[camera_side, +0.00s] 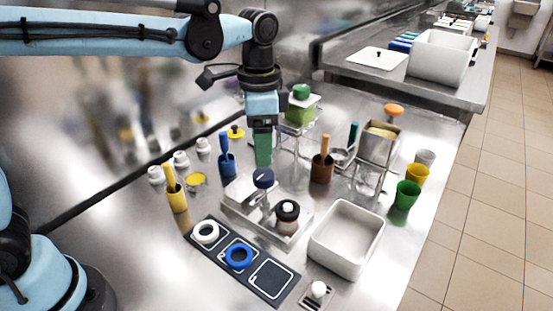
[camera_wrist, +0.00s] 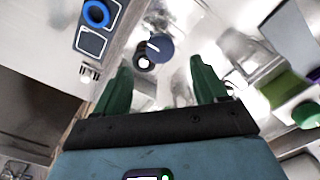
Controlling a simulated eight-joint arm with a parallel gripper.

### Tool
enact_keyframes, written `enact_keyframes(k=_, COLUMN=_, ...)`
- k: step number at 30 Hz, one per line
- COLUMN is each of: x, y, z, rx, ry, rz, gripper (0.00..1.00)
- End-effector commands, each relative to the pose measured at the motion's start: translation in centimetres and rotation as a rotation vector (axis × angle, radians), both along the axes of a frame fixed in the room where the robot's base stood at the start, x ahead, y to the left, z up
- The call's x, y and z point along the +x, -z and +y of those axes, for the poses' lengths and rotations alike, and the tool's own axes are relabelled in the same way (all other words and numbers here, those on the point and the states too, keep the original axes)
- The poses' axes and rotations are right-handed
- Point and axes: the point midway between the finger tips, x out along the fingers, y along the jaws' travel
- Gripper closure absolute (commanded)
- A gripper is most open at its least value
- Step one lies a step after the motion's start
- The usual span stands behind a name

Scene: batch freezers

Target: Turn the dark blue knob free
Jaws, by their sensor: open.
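The dark blue knob (camera_side: 263,178) is a round cap on top of a fixture that stands on a metal tray (camera_side: 290,238). In the wrist view the knob (camera_wrist: 160,46) shows just beyond the fingertips, toward the top middle. My gripper (camera_side: 263,162) points down with green fingers, and its tips look close above the knob in the side view. The wrist view shows the gripper (camera_wrist: 161,64) open, with a wide gap and nothing held. The two fingers overlap in the side view. Whether the tips touch the knob cannot be told.
A black-and-white knob (camera_side: 287,210) stands close beside the dark blue one. A dark mat (camera_side: 269,278) holds a white ring (camera_side: 206,232) and a blue ring (camera_side: 239,257). A white bin (camera_side: 346,238) is at right. A blue cup (camera_side: 227,163) and brown cup (camera_side: 321,168) flank the gripper.

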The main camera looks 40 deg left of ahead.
Motion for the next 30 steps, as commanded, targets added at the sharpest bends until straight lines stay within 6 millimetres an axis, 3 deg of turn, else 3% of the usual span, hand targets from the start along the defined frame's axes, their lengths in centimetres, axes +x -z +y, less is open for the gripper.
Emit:
enact_keyframes(k=6, x=0.0, y=-3.3, z=0.0, rx=0.0, ry=0.0, rz=0.0, gripper=0.28)
enact_keyframes(k=12, x=0.0, y=-4.8, z=0.0, rx=0.0, ry=0.001, rz=0.0, gripper=0.28)
enact_keyframes(k=24, x=0.0, y=-5.0, z=0.0, rx=0.0, ry=0.0, rz=0.0, gripper=0.28)
enact_keyframes(k=30, x=0.0, y=-4.1, z=0.0, rx=0.0, ry=0.0, rz=0.0, gripper=0.28)
